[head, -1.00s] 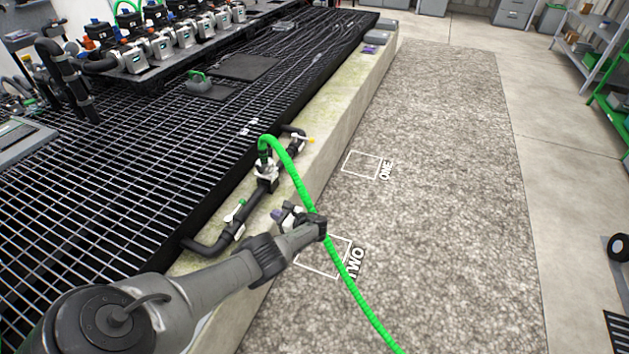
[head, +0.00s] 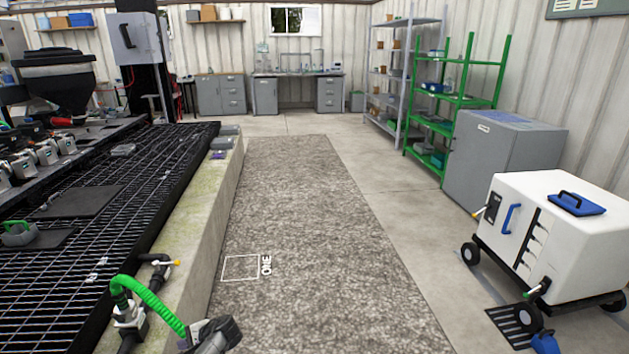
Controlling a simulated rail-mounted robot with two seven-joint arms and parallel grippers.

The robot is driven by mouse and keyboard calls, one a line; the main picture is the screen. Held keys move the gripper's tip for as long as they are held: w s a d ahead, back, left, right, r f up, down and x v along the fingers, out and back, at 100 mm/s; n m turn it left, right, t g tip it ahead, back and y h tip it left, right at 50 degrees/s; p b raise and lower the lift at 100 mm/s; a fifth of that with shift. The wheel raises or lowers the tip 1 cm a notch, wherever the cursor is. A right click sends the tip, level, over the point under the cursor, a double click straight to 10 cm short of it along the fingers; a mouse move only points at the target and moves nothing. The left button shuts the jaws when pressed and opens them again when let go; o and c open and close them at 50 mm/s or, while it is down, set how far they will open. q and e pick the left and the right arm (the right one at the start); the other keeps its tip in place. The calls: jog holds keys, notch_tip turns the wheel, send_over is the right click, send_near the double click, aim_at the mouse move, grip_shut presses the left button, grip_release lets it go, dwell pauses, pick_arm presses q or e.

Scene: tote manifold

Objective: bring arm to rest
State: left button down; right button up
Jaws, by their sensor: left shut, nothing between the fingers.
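My left gripper (head: 190,338) shows at the bottom edge, left of centre, partly cut off by the frame. It is shut and appears to hold nothing. It is close to the green hose (head: 158,303), which arches from a fitting on the black pipe and passes out of sight behind my arm. I cannot tell whether they touch. My right gripper is not in view.
The black grating (head: 120,205) and its concrete kerb (head: 190,220) lie at left. A speckled walkway (head: 310,230) marked ONE runs clear ahead. A white wheeled unit (head: 560,235), grey cabinet (head: 500,160) and green shelf (head: 450,100) stand at right.

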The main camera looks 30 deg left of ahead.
pick_arm(q)
jog(key=w+d+r+n+t+h+p, duration=0.1)
jog(key=w+d+r+n+t+h, duration=0.2)
jog(key=w+d+r+t, duration=0.65)
jog(key=s+d+r+m+t+h+p, duration=0.1)
jog(key=d+r+h+p, duration=0.1)
jog(key=d+r, duration=0.55)
jog(key=s+d+r+t+h+p, duration=0.25)
jog(key=d+r, duration=0.25)
jog(key=d, duration=0.5)
jog(key=s+d+r+m+h+p, duration=0.1)
jog(key=s+d+r+h+p, duration=0.1)
jog(key=s+d+r+p, duration=0.45)
jog(key=s+d+r+m+h+p, duration=0.15)
jog(key=s+d, duration=0.25)
jog(key=s, duration=0.5)
jog(key=s+d+f+n+g+p, duration=0.1)
jog(key=s+f+g+p, duration=0.15)
jog(key=s+p, duration=0.45)
jog(key=s+d+f+n+g+p, duration=0.1)
jog(key=s+g+p, duration=0.2)
jog(key=s, duration=0.9)
notch_tip(320, 180, up, 38)
jog(key=w+p, duration=0.1)
jog(key=p, duration=3.5)
jog(key=shift+d+f+t+h, duration=0.2)
jog(key=shift+t+h, duration=0.1)
jog(key=shift+t, duration=0.05)
